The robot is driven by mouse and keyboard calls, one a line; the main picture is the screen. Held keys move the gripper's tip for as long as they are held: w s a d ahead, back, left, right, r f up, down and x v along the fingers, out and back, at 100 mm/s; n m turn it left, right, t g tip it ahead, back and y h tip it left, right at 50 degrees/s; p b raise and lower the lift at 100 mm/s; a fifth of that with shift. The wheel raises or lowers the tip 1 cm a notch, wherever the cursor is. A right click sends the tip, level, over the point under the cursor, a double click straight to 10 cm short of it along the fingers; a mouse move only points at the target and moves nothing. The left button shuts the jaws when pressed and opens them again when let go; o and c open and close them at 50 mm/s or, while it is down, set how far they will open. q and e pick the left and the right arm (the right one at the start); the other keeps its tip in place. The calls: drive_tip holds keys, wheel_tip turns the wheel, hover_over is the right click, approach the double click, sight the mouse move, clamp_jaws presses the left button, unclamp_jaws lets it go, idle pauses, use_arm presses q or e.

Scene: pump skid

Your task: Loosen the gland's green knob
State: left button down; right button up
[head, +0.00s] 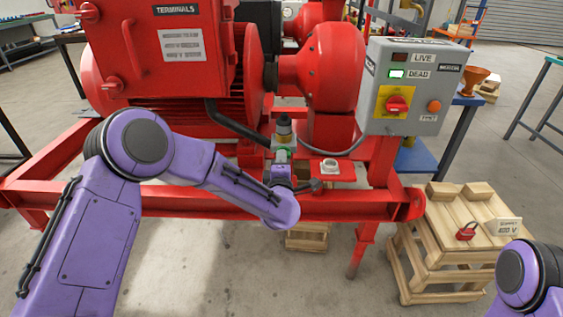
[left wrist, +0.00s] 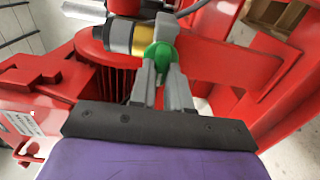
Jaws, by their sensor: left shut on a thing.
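The green knob (left wrist: 160,56) sits on the side of the gland (left wrist: 125,36), a cylinder with dark, grey and yellow bands. In the head view the left gripper (head: 281,168) reaches the knob from the front. My right gripper is out of view; only part of my right arm shows at the lower right.
The red pump skid (head: 190,200) surrounds the gland. A grey control box (head: 412,85) with a red switch and a lit DEAD lamp hangs to the right. A wooden crate (head: 455,225) with a red padlock (head: 466,231) stands on the floor at right.

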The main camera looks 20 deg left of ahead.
use_arm(q)
drive_tip(key=shift+d, duration=0.1)
drive_tip(key=c, duration=1.1)
unclamp_jaws()
drive_tip(key=v, duration=1)
drive_tip(key=shift+s, duration=0.25)
